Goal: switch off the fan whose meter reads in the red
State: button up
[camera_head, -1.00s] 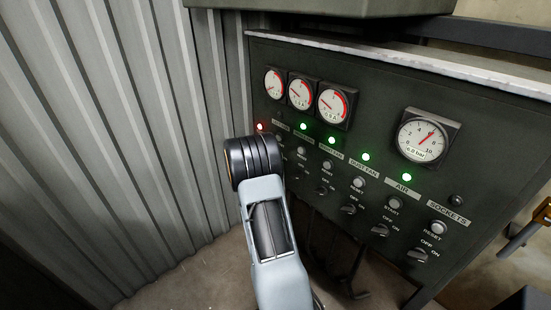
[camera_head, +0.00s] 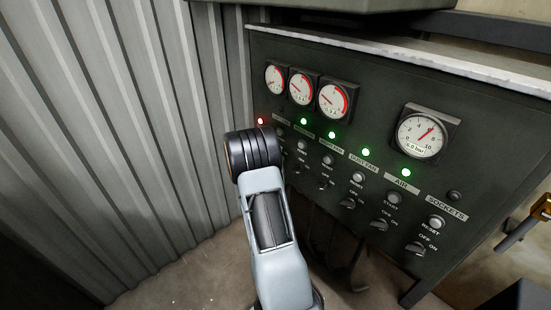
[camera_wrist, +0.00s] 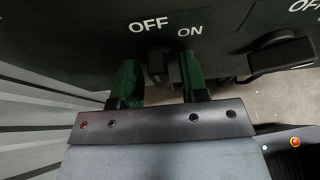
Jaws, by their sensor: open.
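Three small round meters with red arcs, the left (camera_head: 276,79), middle (camera_head: 303,89) and right (camera_head: 335,99), sit at the panel's upper left. Their needles are too small to read surely. A red lamp (camera_head: 261,121) glows at the far left; the lamps to its right glow green. My gripper (camera_wrist: 162,80) is hidden behind my arm in the head view. In the wrist view its green fingers are open, one on each side of a dark rotary switch (camera_wrist: 157,65) under OFF and ON labels. Contact and the knob's setting are unclear.
A neighbouring switch (camera_wrist: 282,56) lies to the right in the wrist view. A large pressure gauge (camera_head: 421,134) and more switches, such as the sockets switch (camera_head: 416,249), fill the panel's right. A corrugated wall (camera_head: 120,150) stands close on the left.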

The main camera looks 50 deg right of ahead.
jog(key=v, duration=1.4)
jog(key=shift+d, duration=0.1)
jog(key=s+a+f+m+g+y+p, duration=0.1)
jog(key=s+a+f+m+y+p, duration=0.15)
jog(key=s+a+m+y, duration=0.6)
jog(key=s+a+r+m+t+y+p, duration=0.2)
jog(key=s+a+r+m, duration=0.2)
jog(key=a+r, duration=0.3)
jog(key=s+a+r+m+t+y+p, duration=0.3)
jog(key=a+r, duration=0.4)
jog(key=a, duration=0.4)
jog(key=shift+s+a+r+m+t, duration=0.35)
jog(key=shift+s+m, duration=0.4)
jog(key=shift+s, duration=0.35)
